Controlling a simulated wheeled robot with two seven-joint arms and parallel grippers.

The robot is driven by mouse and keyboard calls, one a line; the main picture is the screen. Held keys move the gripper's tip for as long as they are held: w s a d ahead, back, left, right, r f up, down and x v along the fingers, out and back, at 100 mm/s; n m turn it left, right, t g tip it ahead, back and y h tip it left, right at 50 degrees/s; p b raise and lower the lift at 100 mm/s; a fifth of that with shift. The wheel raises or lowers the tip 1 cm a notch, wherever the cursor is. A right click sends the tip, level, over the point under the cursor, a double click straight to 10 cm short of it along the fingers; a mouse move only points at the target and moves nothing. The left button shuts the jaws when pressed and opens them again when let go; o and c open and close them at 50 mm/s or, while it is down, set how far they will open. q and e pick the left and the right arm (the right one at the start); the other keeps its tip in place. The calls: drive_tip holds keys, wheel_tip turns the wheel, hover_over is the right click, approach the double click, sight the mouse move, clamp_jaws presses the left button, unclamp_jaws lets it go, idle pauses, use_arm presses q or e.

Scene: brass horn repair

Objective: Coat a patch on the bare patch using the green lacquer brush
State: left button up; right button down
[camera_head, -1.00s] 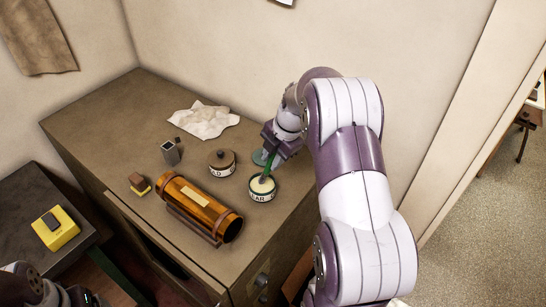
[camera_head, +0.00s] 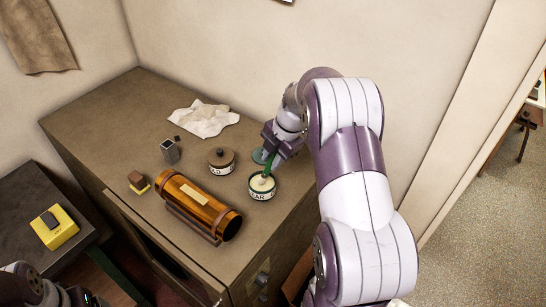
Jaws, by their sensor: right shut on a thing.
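My right gripper (camera_head: 275,142) is shut on the green lacquer brush (camera_head: 269,164) above the right part of the cabinet top. The brush points down into an open jar (camera_head: 262,190) of pale lacquer, its label partly reading "AR". A brass-coloured tube (camera_head: 205,210) lies in a cradle left of the jar. A paler rectangle (camera_head: 194,193) on its upper side looks like the bare patch. My left gripper is not clearly visible; only part of my left arm shows at the bottom left corner.
A crumpled cloth (camera_head: 204,119), a small metal container (camera_head: 170,152) and a brown and yellow block (camera_head: 138,182) are on the cabinet top (camera_head: 110,125). A yellow box (camera_head: 55,229) sits lower left.

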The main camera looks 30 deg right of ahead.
drive_tip(key=shift+f+b, duration=0.1)
drive_tip(key=shift+b, duration=0.35)
idle(0.6)
idle(0.5)
drive_tip(key=shift+r+p, duration=1.7)
drive_tip(key=shift+r, duration=1.9)
drive_tip(key=shift+f, duration=0.1)
